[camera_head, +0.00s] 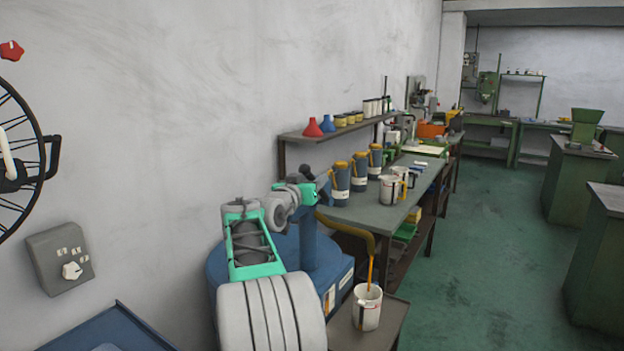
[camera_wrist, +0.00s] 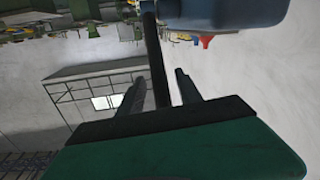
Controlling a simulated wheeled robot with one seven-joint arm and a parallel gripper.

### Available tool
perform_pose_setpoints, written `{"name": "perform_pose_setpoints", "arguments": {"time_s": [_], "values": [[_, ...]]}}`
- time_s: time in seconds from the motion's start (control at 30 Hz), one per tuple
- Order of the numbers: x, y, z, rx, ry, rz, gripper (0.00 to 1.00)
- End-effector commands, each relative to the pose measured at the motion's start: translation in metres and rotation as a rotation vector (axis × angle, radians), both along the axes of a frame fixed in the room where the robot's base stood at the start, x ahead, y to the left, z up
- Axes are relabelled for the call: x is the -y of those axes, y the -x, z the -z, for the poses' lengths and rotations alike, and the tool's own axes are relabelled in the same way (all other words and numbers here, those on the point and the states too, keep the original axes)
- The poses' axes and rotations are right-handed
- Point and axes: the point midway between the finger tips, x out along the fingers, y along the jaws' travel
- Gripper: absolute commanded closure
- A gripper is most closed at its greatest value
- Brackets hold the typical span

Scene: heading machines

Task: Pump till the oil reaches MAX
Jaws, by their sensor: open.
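A white measuring jug (camera_head: 367,308) stands upright on a small dark stand, with a reddish mark on its side. An amber spout (camera_head: 355,230) curves out from the blue pump (camera_head: 308,245) on a blue drum (camera_head: 285,250). A thin orange strand, seemingly oil, runs from the spout into the jug. The oil level and MAX mark are too small to read. My gripper (camera_wrist: 160,80) is open in the wrist view, with a dark rod (camera_wrist: 154,45), apparently the pump lever, between its fingers. In the head view my arm reaches to the pump's top; the fingers are unclear there.
A workbench (camera_head: 385,207) behind the drum holds several dark jugs with amber tops and white measuring jugs. A shelf (camera_head: 325,134) hangs above it. A wall switch box (camera_head: 62,260) and spoked wheel (camera_head: 20,160) are at left.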

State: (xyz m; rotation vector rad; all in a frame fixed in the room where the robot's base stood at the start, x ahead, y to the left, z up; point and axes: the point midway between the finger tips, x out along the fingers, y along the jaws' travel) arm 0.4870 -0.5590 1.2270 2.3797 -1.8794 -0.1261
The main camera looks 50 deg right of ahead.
Motion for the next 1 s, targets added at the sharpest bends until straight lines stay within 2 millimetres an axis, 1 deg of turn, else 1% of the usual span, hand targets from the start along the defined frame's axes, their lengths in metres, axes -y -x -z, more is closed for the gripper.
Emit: {"name": "perform_pose_setpoints", "arguments": {"time_s": [0.2,0.23,0.7,0.73,1.0], "values": [[0.0006,-0.0008,0.0008,0.000,-0.001,-0.002,0.59],[0.0005,-0.0007,0.0009,0.000,-0.001,-0.002,0.60],[0.0003,-0.0007,0.0009,0.000,-0.001,-0.002,0.99],[0.0003,-0.0007,0.0009,0.000,-0.001,-0.002,1.00],[0.0003,-0.0006,0.0009,0.000,-0.001,-0.002,1.00]]}}
